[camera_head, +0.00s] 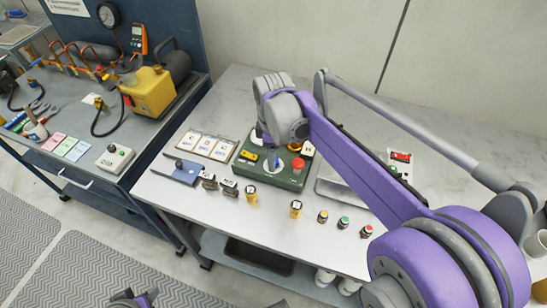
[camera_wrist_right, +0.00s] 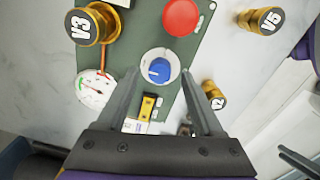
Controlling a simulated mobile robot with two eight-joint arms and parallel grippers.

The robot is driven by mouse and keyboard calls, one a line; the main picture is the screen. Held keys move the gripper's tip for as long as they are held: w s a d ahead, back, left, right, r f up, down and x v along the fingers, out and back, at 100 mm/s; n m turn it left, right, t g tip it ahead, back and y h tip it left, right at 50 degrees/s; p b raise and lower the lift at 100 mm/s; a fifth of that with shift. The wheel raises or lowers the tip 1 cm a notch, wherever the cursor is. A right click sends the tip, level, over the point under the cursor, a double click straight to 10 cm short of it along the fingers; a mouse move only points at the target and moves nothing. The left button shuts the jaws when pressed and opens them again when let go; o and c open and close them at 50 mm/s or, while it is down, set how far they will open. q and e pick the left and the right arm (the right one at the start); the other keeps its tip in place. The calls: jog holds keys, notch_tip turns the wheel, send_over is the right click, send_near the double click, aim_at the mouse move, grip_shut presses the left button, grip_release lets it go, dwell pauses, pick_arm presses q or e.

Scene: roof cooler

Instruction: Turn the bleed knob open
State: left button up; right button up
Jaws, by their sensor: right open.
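The blue knob (camera_wrist_right: 159,70) sits in a white round dial on the green panel (camera_head: 262,172); I take it to be the bleed knob. In the head view the knob (camera_head: 271,163) shows partly below my right gripper (camera_head: 270,146). In the right wrist view my right gripper (camera_wrist_right: 161,65) is open, with one finger on each side of the dial. Nothing is between the fingers except the knob below; I cannot tell whether they touch it. A part of what looks like my left gripper (camera_head: 134,299) shows at the bottom edge, its jaws unclear.
A red button (camera_wrist_right: 182,17), a V3 fitting (camera_wrist_right: 97,24), a gauge (camera_wrist_right: 95,88) and a yellow switch (camera_wrist_right: 147,106) surround the knob. Loose fittings V5 (camera_wrist_right: 260,20) and V2 (camera_wrist_right: 213,95) stand nearby. My right arm covers much of the table's right side.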

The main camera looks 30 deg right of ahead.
jog(key=shift+f, duration=0.8)
grip_shut()
